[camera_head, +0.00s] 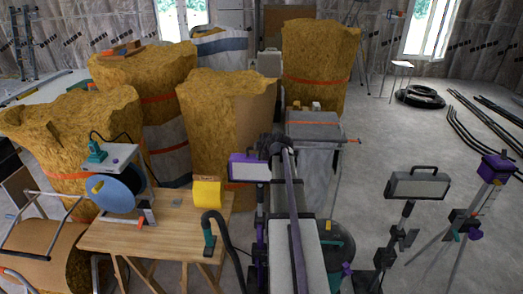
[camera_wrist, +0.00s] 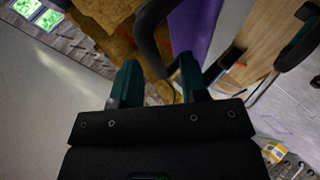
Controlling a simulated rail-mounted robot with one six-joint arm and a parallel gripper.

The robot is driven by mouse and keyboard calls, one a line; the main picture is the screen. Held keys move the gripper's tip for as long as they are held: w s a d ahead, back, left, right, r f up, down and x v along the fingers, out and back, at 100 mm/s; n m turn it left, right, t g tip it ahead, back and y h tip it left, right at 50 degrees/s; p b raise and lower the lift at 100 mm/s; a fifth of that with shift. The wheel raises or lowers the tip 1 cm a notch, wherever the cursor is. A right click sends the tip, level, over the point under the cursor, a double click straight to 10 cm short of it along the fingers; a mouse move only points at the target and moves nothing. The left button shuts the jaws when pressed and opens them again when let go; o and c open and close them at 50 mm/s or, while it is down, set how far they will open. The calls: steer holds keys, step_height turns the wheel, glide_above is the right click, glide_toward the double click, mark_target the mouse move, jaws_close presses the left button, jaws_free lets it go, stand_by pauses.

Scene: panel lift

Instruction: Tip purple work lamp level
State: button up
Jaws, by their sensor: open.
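The purple work lamp (camera_head: 243,168) is left of the middle in the head view, with a purple housing and a pale face, on a dark stand. Its exact tilt is hard to judge. In the wrist view my gripper (camera_wrist: 158,82) has two dark green fingers apart, with nothing held between them. A purple surface (camera_wrist: 197,25), probably the lamp housing, lies just beyond the fingers; contact cannot be seen. In the head view my gripper cannot be made out.
A wooden workbench (camera_head: 150,238) with a blue disc tool and a yellow roll stands at left. A black hose (camera_head: 228,240) curves beside it. A grey lamp (camera_head: 417,185) and purple tripod device (camera_head: 496,168) stand at right. Yellow insulation bundles (camera_head: 222,110) stand behind.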

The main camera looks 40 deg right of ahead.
steer(key=p+v, duration=0.5)
steer(key=v, duration=0.5)
steer(key=shift+s+r+p, duration=0.2)
steer(key=shift+p, duration=0.2)
steer(key=s+a+f+m+g+y, duration=0.1)
steer(key=s+a+f+m+g, duration=0.1)
steer(key=a, duration=1.2)
steer(key=s+a+f+m+g+y, duration=0.1)
steer(key=s+a+f+m+g, duration=0.1)
steer(key=a, duration=1.1)
steer(key=s+a+f+m+g+y, duration=0.1)
steer(key=s+a+f+m+g, duration=0.2)
steer(key=a, duration=1.1)
steer(key=m+g, duration=0.3)
steer(key=shift+s+a+m, duration=0.25)
steer(key=shift+a+m, duration=0.05)
steer(key=shift+a, duration=0.05)
